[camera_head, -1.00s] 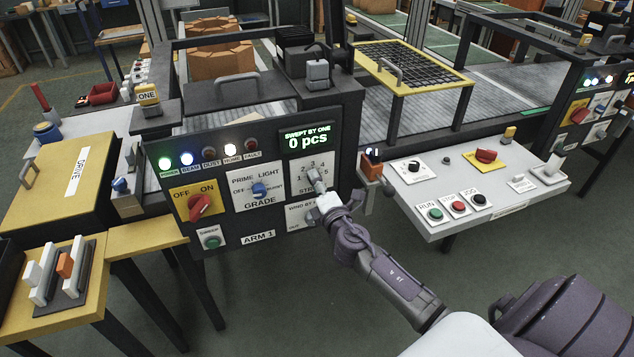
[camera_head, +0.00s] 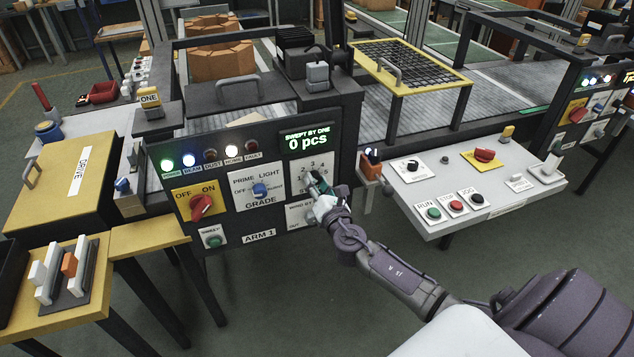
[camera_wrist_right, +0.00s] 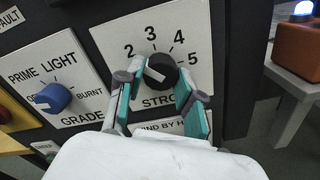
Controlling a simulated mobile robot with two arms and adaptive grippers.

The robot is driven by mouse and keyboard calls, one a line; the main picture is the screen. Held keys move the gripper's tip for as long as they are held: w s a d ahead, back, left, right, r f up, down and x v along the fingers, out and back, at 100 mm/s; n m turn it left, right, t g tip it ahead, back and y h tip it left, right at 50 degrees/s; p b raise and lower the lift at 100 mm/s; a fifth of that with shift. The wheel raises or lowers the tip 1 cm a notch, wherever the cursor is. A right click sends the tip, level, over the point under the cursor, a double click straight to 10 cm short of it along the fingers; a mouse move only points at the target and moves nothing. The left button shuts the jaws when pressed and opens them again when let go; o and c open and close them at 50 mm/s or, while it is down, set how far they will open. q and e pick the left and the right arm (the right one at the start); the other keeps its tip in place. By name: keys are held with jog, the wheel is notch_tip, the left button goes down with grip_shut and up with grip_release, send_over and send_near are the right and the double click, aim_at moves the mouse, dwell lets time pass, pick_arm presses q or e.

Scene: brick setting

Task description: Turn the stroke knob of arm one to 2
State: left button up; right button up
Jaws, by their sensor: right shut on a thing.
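The stroke knob (camera_wrist_right: 162,72) is black with a white mark on its left side. Numbers 2 to 5 show around it on a white plate (camera_wrist_right: 110,38). The mark leans toward the left, and I cannot tell exactly which number it meets. My right gripper (camera_wrist_right: 160,106) has its teal fingers on either side of the knob and is shut on it. In the head view, my right gripper (camera_head: 319,186) covers the knob at the right side of the ARM 1 panel (camera_head: 270,218). My left gripper is not in view.
Left of the knob is the blue grade knob (camera_head: 260,191), then the red OFF/ON switch (camera_head: 201,207). The display (camera_head: 307,140) reads 0 pcs. An orange block (camera_head: 371,165) and a white control desk (camera_head: 425,190) stand close on the right.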

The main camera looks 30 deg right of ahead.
jog(key=shift+f, duration=0.15)
dwell(0.4)
jog(key=o, duration=1.2)
jog(key=shift+c, duration=0.2)
jog(key=shift+s, duration=0.15)
jog(key=v, duration=1.2)
